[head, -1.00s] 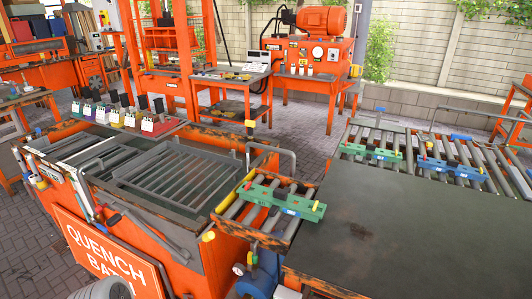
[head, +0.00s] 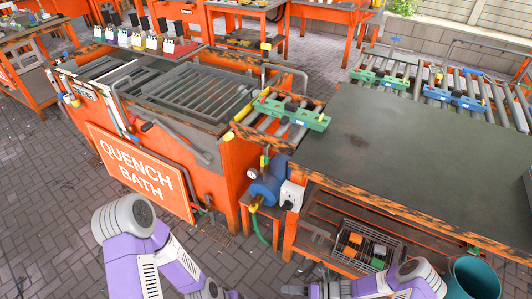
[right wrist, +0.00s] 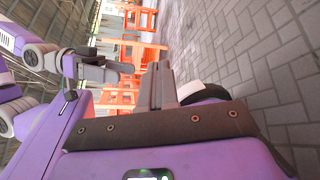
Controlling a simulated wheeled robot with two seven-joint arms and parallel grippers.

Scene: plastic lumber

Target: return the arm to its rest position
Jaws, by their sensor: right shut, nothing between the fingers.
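My right gripper (head: 292,290) is low at the bottom edge of the head view, in front of the workbench, with its arm coming in from the right. In the right wrist view its grey fingers (right wrist: 162,85) are together and nothing is between them. My left arm bends down at the bottom left of the head view. Its gripper end is partly cut off at the bottom edge, and I cannot make out its jaws. Neither arm is seen touching the benches.
The orange quench bath (head: 215,170) stands ahead on the left. The dark-topped workbench (head: 410,150) is at the right, with a wire basket (head: 368,243) on its lower shelf. A teal bin (head: 472,280) stands at the bottom right. Paved floor (head: 50,220) is open at the left.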

